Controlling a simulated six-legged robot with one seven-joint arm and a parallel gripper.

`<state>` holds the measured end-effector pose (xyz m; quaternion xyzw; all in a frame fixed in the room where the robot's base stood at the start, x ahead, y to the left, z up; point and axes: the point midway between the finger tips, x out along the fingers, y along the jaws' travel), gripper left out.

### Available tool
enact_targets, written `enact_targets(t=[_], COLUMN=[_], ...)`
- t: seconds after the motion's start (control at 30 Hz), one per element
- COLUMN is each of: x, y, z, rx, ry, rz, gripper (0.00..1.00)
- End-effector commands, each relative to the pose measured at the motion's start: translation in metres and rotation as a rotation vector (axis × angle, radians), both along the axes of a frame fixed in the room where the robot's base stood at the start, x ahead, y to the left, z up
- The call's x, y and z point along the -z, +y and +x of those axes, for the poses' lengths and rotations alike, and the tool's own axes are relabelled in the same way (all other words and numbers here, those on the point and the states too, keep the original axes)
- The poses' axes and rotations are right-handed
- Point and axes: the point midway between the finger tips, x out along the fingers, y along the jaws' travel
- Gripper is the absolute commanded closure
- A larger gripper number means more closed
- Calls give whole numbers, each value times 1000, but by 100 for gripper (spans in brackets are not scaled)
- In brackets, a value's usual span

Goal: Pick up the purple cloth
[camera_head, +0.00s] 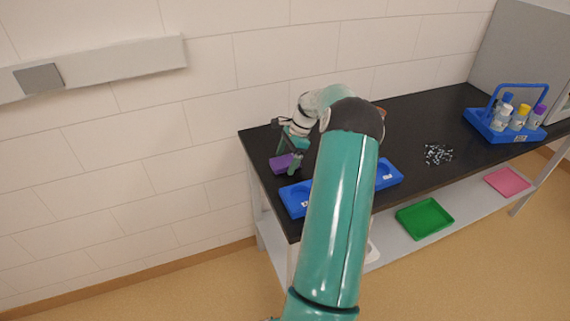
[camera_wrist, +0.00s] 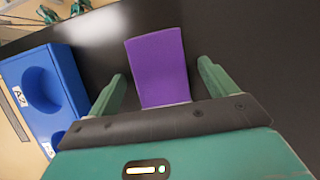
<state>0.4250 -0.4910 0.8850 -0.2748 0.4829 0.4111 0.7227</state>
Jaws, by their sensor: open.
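The purple cloth (camera_head: 281,163) lies on the black bench top near its left end, and looks like a folded block. In the wrist view the purple cloth (camera_wrist: 158,68) shows between and beyond the two green fingers of my gripper (camera_wrist: 163,82). My gripper (camera_head: 291,158) is open, with a finger on either side of the cloth's near end. I cannot tell whether the fingers touch it. The near edge of the cloth is hidden behind the dark gripper body in the wrist view.
A blue holder (camera_head: 295,199) marked A2 in the wrist view (camera_wrist: 42,88) stands close to the cloth. Small dark pieces (camera_head: 438,154) lie on the black bench (camera_head: 410,115). A blue bottle carrier (camera_head: 510,133) stands far right. Green (camera_head: 424,218) and pink (camera_head: 507,181) trays sit on the lower shelf.

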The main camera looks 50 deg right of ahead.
Motion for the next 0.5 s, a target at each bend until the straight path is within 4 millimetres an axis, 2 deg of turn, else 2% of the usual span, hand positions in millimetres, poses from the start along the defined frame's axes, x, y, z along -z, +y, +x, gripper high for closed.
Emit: enact_targets(t=[0.4, 0.5], x=[4, 4], y=[0, 0], z=[0, 0], rx=[-2, -1], ry=[0, 0], rz=[0, 0], gripper=[15, 33])
